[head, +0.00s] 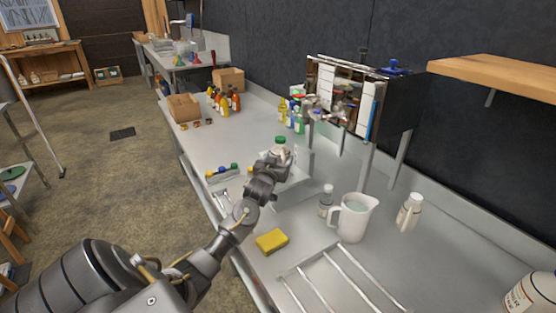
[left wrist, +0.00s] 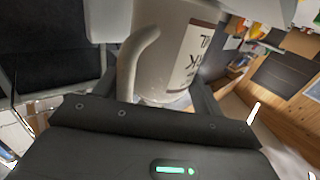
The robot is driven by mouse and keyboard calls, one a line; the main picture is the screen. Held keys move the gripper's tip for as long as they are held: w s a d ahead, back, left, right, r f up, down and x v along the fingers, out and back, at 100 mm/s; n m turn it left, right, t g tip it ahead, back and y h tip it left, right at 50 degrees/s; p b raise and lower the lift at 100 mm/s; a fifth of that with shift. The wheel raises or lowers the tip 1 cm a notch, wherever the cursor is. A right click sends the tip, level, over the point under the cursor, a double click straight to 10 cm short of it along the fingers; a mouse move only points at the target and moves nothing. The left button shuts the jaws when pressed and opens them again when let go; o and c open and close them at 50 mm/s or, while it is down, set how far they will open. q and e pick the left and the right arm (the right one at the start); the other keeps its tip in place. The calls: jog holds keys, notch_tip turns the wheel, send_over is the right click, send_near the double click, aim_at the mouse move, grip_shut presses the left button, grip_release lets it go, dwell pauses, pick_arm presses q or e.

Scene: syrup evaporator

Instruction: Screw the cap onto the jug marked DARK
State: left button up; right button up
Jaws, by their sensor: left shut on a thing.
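A cream jug (left wrist: 152,72) with a side handle stands between the fingers of my left gripper (head: 271,166) in the left wrist view. Its label (left wrist: 197,52) is partly cut off; letters ending in "RK" show. My left gripper is shut on this jug. In the head view only the jug's pale top (head: 279,150) shows past the gripper, with a green cap (head: 281,140) at its top. I cannot tell whether the cap is screwed down. A small tray (head: 222,174) with coloured caps lies to the left of the gripper. My right gripper is not in view.
A yellow sponge (head: 271,241), a clear bottle (head: 326,201), a white pitcher (head: 353,218) and a white bottle (head: 410,212) stand on the steel counter nearer me. A metal machine (head: 345,95) stands behind. Amber bottles (head: 223,102) and boxes (head: 184,107) are farther left.

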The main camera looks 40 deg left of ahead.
pick_arm(q)
jog(key=shift+f, duration=0.15)
jog(key=o, duration=1.9)
jog(key=shift+c, duration=0.2)
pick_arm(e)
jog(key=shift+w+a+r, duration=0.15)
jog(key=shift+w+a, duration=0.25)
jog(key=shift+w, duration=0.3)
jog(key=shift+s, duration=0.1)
pick_arm(q)
jog(key=shift+s+r, duration=0.1)
jog(key=shift+r, duration=0.25)
jog(key=v, duration=0.3)
jog(key=shift+d+f, duration=0.1)
jog(key=shift+f, duration=0.1)
jog(key=v, duration=0.8)
jog(key=shift+s+d, duration=0.15)
jog(key=shift+s, duration=0.25)
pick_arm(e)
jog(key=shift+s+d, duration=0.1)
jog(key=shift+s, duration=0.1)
